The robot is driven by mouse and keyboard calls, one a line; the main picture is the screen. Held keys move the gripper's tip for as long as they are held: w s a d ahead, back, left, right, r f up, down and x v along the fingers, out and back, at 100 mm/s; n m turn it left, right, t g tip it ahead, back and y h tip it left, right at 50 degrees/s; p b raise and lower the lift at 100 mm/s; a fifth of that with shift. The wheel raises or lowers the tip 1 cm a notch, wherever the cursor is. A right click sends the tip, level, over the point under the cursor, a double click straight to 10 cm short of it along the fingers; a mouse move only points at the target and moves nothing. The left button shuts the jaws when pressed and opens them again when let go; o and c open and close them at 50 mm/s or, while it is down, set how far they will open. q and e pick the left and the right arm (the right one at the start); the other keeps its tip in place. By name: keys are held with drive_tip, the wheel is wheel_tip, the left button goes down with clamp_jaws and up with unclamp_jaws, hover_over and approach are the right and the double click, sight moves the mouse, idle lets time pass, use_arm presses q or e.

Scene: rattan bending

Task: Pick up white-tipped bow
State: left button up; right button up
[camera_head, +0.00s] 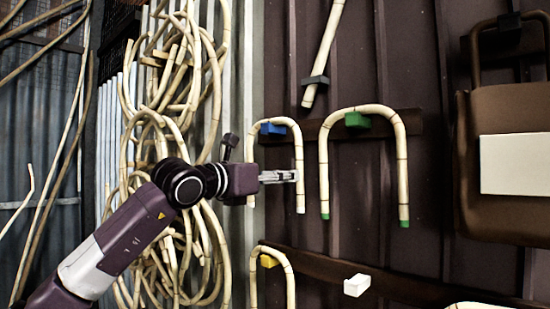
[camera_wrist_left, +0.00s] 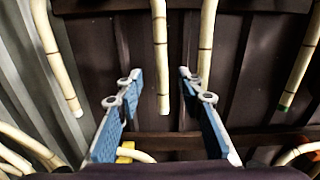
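The white-tipped bow (camera_head: 299,150) is a pale, U-shaped rattan piece hanging upside down on a blue peg (camera_head: 272,129) on the dark wall. My left gripper (camera_head: 292,176) is level with the lower part of its right leg. The left wrist view shows the gripper (camera_wrist_left: 160,85) open, with blue pads either side. One pale-tipped leg of the bow (camera_wrist_left: 160,60) shows in the gap between the fingers, with space on both sides. Another pale-tipped leg (camera_wrist_left: 55,60) hangs left of the fingers. My right gripper is out of view.
A green-tipped bow (camera_head: 402,170) hangs on a green peg (camera_head: 357,120) to the right. A bow on a yellow peg (camera_head: 269,261) and an empty white peg (camera_head: 356,285) are below. Coiled rattan (camera_head: 165,130) hangs at left.

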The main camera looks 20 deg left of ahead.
use_arm(q)
drive_tip(key=p+x, duration=0.2)
drive_tip(key=x, duration=0.1)
drive_tip(key=p+x, duration=0.2)
drive_tip(key=x, duration=0.1)
drive_tip(key=shift+w+d+f+p, duration=0.2)
drive_tip(key=shift+w+p, duration=0.1)
drive_tip(key=shift+p, duration=0.05)
drive_tip(key=shift+w+d+f, duration=0.15)
drive_tip(key=shift+w+f, duration=0.05)
drive_tip(key=shift+w, duration=0.15)
clamp_jaws()
